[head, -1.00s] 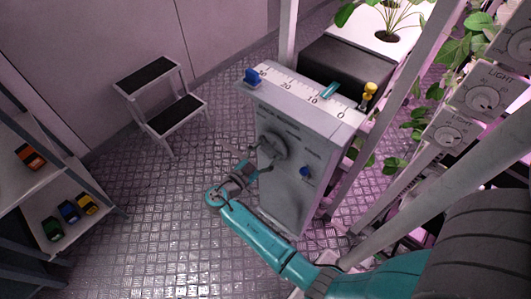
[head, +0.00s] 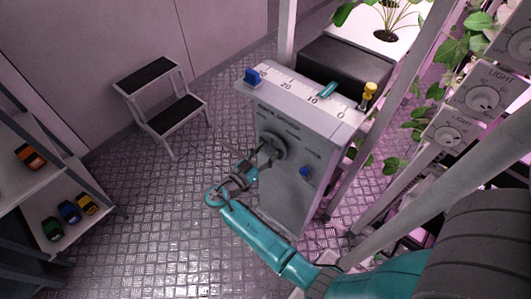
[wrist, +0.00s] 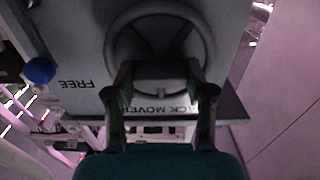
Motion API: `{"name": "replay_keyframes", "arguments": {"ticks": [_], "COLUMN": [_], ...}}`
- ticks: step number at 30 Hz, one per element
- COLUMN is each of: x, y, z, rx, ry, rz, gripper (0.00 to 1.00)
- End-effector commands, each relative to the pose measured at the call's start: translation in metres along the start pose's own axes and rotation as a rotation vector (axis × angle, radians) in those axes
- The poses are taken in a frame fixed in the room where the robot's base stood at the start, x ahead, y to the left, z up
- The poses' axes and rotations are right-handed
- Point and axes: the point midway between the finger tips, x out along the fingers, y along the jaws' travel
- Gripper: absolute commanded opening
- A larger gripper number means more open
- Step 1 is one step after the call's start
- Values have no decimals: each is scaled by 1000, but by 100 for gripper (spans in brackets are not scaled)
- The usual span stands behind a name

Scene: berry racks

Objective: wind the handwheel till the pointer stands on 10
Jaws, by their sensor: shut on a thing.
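The grey handwheel (head: 276,146) is on the front face of a grey box (head: 290,185). It also shows in the wrist view (wrist: 112,32). My gripper (head: 257,162) is shut on the handwheel; in the wrist view its fingers (wrist: 162,92) are at the wheel's lower part, partly hiding it. On the box top is a white scale (head: 296,88), with 20, 10 and 0 readable, falling to the right. The teal pointer (head: 327,90) lies across the scale's far edge close to 10, its near end slightly on the 0 side of the digits. Exact alignment cannot be told.
A blue knob (head: 305,171) sits on the box face, right of the wheel, near the word FREE in the wrist view. A step stool (head: 160,105) stands left; floor between is clear.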

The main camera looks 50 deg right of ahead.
Motion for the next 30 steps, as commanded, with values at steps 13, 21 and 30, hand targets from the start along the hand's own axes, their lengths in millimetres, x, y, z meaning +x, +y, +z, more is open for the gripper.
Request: {"name": "replay_keyframes", "arguments": {"ticks": [13,21,30], "x": [0,0,0], "y": [0,0,0], "z": [0,0,0], "rx": [-422,-679,-963], "ry": [0,0,0], "rz": [0,0,-1], "gripper": [19,19,19]}}
